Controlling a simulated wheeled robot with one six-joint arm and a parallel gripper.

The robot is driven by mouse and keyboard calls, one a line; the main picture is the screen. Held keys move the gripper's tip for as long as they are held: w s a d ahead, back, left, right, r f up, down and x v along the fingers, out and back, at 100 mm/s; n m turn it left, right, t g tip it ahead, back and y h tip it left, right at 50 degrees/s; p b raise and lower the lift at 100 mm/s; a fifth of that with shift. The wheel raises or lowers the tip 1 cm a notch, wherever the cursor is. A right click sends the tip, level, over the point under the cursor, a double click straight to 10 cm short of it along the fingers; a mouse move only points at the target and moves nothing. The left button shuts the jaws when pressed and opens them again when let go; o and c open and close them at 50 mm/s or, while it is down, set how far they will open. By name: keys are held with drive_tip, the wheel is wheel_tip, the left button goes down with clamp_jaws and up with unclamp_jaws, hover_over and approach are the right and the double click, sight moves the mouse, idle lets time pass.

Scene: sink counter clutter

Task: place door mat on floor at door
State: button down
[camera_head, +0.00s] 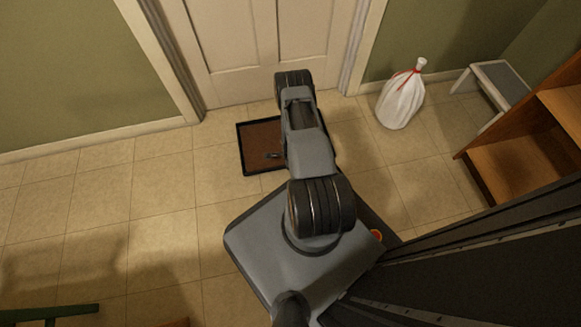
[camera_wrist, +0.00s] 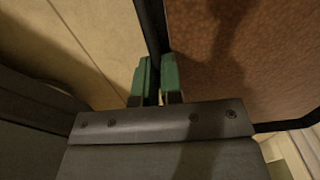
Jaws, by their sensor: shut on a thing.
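The door mat (camera_head: 262,135) is a brown rectangle with a raised black border. In the head view it lies level in front of the door (camera_head: 265,45), and my arm hides its right part. In the wrist view the mat (camera_wrist: 245,45) fills the upper right. My gripper (camera_wrist: 158,75), with green fingertips, is shut on the mat's black edge. I cannot tell whether the mat touches the floor or is held just above it.
A white bag with a red tie (camera_head: 402,98) stands on the tiled floor right of the door. A step stool (camera_head: 497,84) and a wooden shelf unit (camera_head: 515,165) are at the right. The tiles (camera_head: 100,200) at left are mostly clear. A green bar (camera_head: 50,312) shows at lower left.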

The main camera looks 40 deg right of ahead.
wheel_tip(320, 180, down, 2)
drive_tip(key=shift+s+f+b, duration=0.1)
drive_tip(key=shift+f+b, duration=0.05)
drive_tip(key=shift+b, duration=0.3)
drive_tip(key=c, duration=1.3)
unclamp_jaws()
drive_tip(key=shift+o, duration=0.2)
